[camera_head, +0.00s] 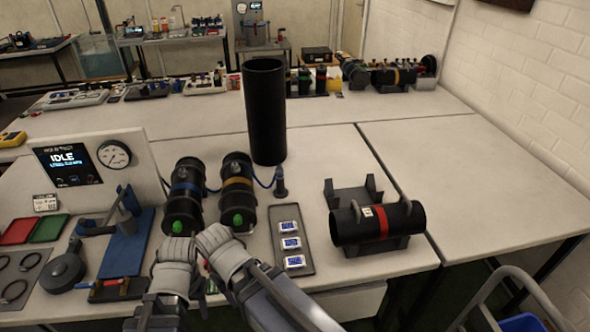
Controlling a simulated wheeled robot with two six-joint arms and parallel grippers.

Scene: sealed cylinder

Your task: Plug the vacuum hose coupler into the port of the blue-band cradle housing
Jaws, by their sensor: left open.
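The blue-band housing (184,189) is a black cylinder lying in a cradle, with a green part (178,227) at its near end. A blue hose (262,182) runs behind the housings to a dark upright piece (280,184), which looks like the hose coupler on a small stand, right of the yellow-band housing (237,183). My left gripper (177,250) is open just in front of the blue-band housing's near end; its fingertips are hard to make out. My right gripper (212,238) is close beside it, in front of the yellow-band housing; its jaws are unclear. The port is not clearly visible.
A tall black tube (265,110) stands behind the coupler. A tray of small displays (291,242) and a red-band cylinder (380,223) in a cradle are to the right. A gauge panel (100,170) reading IDLE and a blue-based press (127,240) are left. The right table is clear.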

